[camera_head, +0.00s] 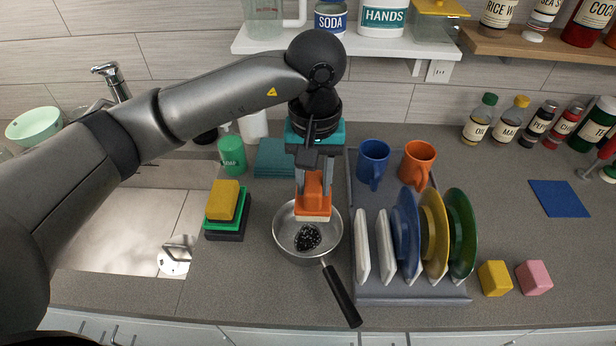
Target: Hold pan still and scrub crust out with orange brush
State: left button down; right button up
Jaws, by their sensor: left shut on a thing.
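A metal pan (284,244) with a black handle (342,297) sits on the grey counter, its handle pointing to the front right. A dark, speckled crust (307,237) lies on the pan's inside bottom. My left gripper (314,187) points down over the back of the pan and is shut on the orange brush (313,204). The brush's pale bristles (313,217) are at the back part of the pan, just behind the crust. I cannot tell whether they touch the pan. My right gripper is not in view.
A dish rack (410,291) with plates and mugs stands close right of the pan. Stacked sponges (228,216) lie to its left, beside the sink (120,235). A green soap bottle (232,155) stands behind. The counter in front of the pan's left is clear.

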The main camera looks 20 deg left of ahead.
pick_arm(q)
jog(key=shift+w+d, duration=0.1)
jog(key=shift+f, duration=0.1)
jog(key=shift+f+b, duration=1.15)
jog(key=shift+f, duration=1.15)
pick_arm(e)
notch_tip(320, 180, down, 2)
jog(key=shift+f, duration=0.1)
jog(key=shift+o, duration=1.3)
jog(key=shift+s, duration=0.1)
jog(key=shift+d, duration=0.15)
